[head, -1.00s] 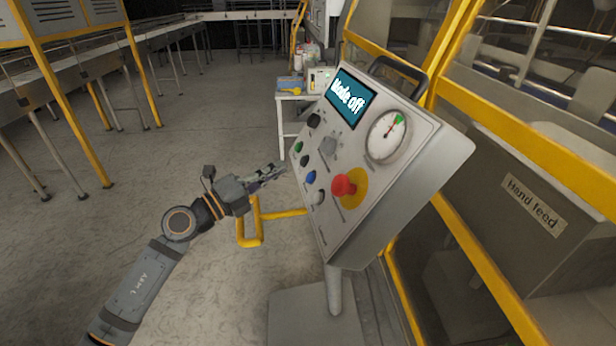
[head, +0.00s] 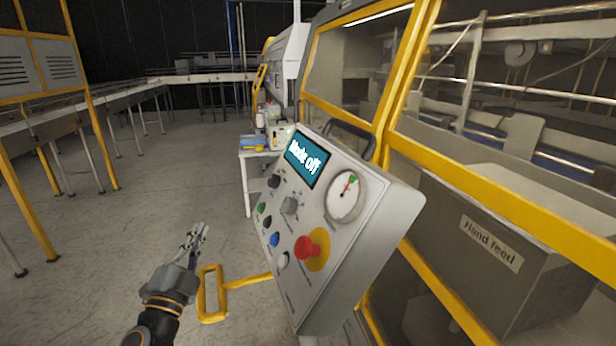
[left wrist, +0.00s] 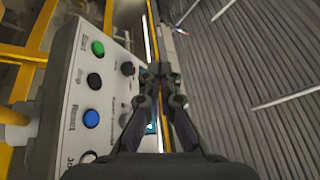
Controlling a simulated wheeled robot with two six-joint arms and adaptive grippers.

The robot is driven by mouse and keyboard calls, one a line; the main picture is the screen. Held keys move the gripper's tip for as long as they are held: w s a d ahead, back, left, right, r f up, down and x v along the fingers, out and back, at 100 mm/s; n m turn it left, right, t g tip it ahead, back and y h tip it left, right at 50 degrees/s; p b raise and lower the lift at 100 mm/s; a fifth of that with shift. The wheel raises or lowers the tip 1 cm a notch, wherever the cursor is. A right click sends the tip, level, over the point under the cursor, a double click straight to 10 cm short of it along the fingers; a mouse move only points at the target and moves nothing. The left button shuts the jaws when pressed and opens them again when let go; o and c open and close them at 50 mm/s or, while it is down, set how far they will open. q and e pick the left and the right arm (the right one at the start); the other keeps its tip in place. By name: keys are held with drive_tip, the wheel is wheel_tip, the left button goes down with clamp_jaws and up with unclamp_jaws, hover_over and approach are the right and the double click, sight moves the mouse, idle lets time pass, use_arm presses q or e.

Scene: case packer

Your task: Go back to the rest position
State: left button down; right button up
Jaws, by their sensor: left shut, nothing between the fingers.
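My left gripper (head: 196,236) is in the lower middle of the head view, left of the control panel (head: 368,262) and apart from it. Its fingers are shut and empty; they also show closed together in the left wrist view (left wrist: 165,75). The panel carries a screen (head: 307,160) reading "Mode off", a round gauge, a red mushroom button (head: 306,248) on yellow, a grey selector knob and green, black, blue and white buttons. The green button (left wrist: 97,48) and blue button (left wrist: 91,118) show left of the fingers in the left wrist view. My right gripper is not in view.
A yellow tube frame (head: 211,296) juts out left of the panel, close to my left gripper. Behind the panel stand the yellow-framed machine and a grey "Hand feed" box (head: 478,215). A small white table (head: 246,180) stands beyond.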

use_arm(q)
drive_tip(key=s+a+f+n+g+y, duration=0.3)
drive_tip(key=s+f+n+g, duration=0.25)
drive_tip(key=f, duration=0.35)
drive_tip(key=s+a+f+n+g+y, duration=0.35)
drive_tip(key=f+n+g, duration=0.2)
drive_tip(key=f, duration=0.45)
drive_tip(key=s+d+f+n+g+h, duration=0.1)
drive_tip(key=s+d+f+g+h, duration=0.1)
drive_tip(key=s+d+f+g, duration=0.4)
drive_tip(key=s+d+f+g+h, duration=0.1)
drive_tip(key=s+d+f+h, duration=0.15)
drive_tip(key=s+f, duration=0.6)
drive_tip(key=s+a+f+g, duration=0.1)
drive_tip(key=s+f, duration=0.1)
drive_tip(key=f, duration=1)
drive_tip(key=s+a+f+g, duration=0.1)
drive_tip(key=s+f, duration=0.1)
drive_tip(key=f, duration=1)
drive_tip(key=s+a+f, duration=0.1)
drive_tip(key=s+f, duration=1.4)
drive_tip(key=s, duration=0.3)
drive_tip(key=shift+a+f+n+g, duration=0.2)
drive_tip(key=shift+f+n+g, duration=0.2)
